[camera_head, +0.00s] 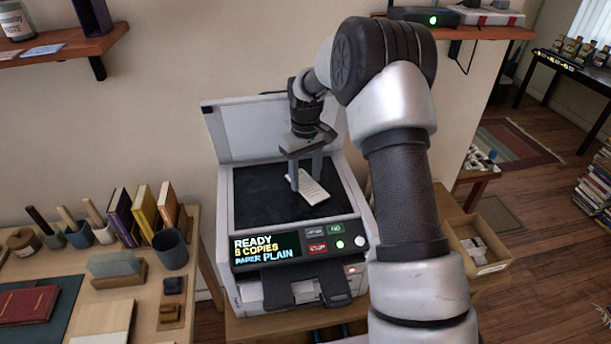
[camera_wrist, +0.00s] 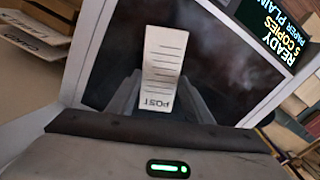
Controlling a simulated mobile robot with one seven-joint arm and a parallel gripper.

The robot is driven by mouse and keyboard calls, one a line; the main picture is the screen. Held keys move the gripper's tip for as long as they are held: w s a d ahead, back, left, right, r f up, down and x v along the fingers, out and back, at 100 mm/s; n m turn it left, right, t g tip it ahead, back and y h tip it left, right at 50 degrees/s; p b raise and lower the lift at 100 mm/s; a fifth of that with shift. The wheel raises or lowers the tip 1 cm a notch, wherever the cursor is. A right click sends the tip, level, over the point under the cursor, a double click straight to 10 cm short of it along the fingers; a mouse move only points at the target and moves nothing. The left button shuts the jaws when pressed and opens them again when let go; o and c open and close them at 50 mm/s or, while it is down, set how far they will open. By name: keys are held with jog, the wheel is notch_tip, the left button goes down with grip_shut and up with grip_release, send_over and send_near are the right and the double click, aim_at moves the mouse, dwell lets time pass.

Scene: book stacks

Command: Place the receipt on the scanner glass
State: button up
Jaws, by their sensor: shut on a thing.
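The scanner's lid (camera_head: 235,128) stands open behind the glass. The scanner's front panel (camera_head: 295,243) reads READY, 5 COPIES, PAPER PLAIN.
A desk (camera_head: 150,290) at left holds books, cups and a dark red book (camera_head: 28,305). An open cardboard box (camera_head: 490,262) sits right of the scanner. Wall shelves (camera_head: 62,48) hang above left and above right. The glass around the receipt is clear.

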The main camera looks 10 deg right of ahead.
aim_at(305, 184)
jog(key=shift+f, duration=0.4)
jog(key=o, duration=1.2)
jog(key=shift+r, duration=0.15)
notch_tip(305, 184, up, 17)
jog(key=shift+r, duration=0.1)
